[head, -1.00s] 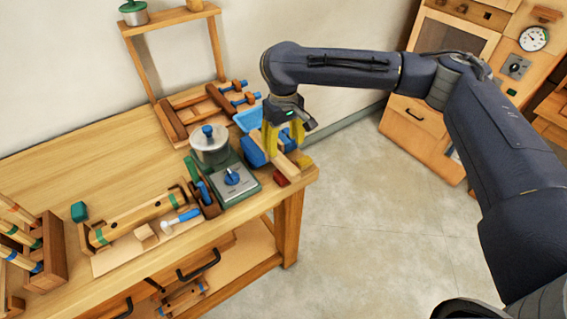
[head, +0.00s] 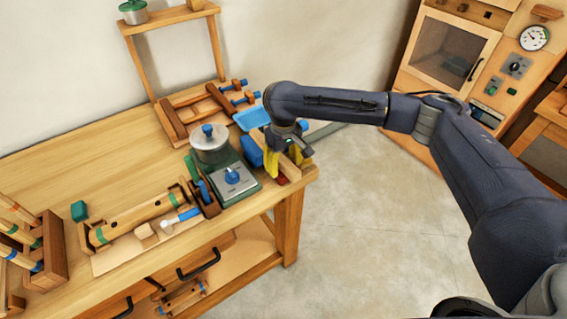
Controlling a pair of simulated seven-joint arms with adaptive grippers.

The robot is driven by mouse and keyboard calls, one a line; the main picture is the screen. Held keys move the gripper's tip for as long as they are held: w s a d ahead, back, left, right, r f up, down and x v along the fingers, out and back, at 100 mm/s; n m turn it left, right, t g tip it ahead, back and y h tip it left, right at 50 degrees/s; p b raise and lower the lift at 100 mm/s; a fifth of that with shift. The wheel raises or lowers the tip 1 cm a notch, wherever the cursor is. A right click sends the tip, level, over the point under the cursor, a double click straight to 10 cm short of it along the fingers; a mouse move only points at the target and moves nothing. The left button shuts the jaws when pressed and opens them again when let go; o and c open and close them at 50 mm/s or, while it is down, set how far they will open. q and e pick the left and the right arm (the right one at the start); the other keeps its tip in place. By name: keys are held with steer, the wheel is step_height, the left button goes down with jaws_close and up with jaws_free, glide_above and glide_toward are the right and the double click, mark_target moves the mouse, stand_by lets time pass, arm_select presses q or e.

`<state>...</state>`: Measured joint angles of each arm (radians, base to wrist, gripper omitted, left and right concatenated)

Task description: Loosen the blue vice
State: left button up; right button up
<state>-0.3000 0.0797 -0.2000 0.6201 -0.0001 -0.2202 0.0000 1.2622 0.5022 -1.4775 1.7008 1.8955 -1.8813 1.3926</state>
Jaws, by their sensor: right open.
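The blue vice (head: 252,151) sits at the right end of the wooden workbench, with a pale wooden piece (head: 287,169) beside it. My right gripper (head: 288,166) points down over the vice's right end. Its yellow fingers are open, one on the left of the wooden piece and one on the right. I cannot tell whether they touch it. The gripper and wrist hide part of the vice. A small red part (head: 282,181) shows just below the fingers. My left gripper is not in view.
A green scale (head: 236,189) with a metal pot (head: 209,145) stands close left of the vice. A blue tray (head: 252,117) and a wooden clamp frame (head: 205,103) with blue knobs lie behind. The floor right of the workbench (head: 110,165) is clear.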

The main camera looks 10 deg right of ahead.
jaws_close()
stand_by(0.4)
steer(key=shift+w+d, duration=0.1)
steer(key=shift+d, duration=0.2)
stand_by(0.4)
steer(key=shift+o, duration=1.5)
jaws_free()
steer(key=shift+r, duration=0.1)
steer(key=shift+r, duration=2.95)
